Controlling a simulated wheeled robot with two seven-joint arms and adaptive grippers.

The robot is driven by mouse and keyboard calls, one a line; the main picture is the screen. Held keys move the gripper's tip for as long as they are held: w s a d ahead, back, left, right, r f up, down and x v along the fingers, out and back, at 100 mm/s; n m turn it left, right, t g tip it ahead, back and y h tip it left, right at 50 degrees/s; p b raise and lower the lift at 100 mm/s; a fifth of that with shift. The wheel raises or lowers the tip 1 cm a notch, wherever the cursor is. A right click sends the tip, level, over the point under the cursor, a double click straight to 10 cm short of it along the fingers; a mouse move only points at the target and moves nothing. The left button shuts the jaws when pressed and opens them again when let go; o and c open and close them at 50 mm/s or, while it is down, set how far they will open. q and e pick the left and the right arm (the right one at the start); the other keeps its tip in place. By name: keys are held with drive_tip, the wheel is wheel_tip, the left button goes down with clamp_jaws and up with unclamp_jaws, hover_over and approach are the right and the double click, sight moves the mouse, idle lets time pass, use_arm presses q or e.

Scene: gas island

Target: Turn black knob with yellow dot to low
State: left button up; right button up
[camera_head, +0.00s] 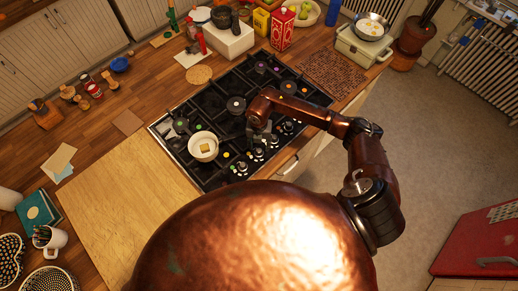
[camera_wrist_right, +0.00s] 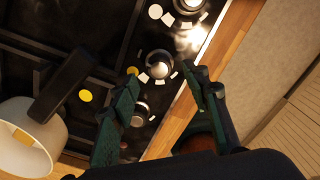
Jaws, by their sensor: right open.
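The black gas hob (camera_head: 222,88) lies in the wooden counter in the head view, with a row of dark round knobs along its front edge. In the right wrist view, one knob with a shiny top (camera_wrist_right: 158,63) lies between and just beyond the fingertips of my right gripper (camera_wrist_right: 161,74). A yellow dot (camera_wrist_right: 132,70) shows beside it, close to the left fingertip. Pale marks ring the knob. I cannot tell whether the fingers touch it. My right gripper (camera_head: 259,136) is open above the knob row. My left gripper is not in view.
A second knob (camera_wrist_right: 188,5) and a third knob (camera_wrist_right: 138,112) flank the middle one. A white pot (camera_head: 203,147) stands on the hob's front left; it also shows in the wrist view (camera_wrist_right: 28,150). A wooden board (camera_head: 110,200) lies left of the hob.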

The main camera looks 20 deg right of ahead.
sight(259, 150)
drive_tip(key=shift+f+p, duration=0.5)
drive_tip(key=shift+f, duration=1.75)
drive_tip(key=c, duration=1.2)
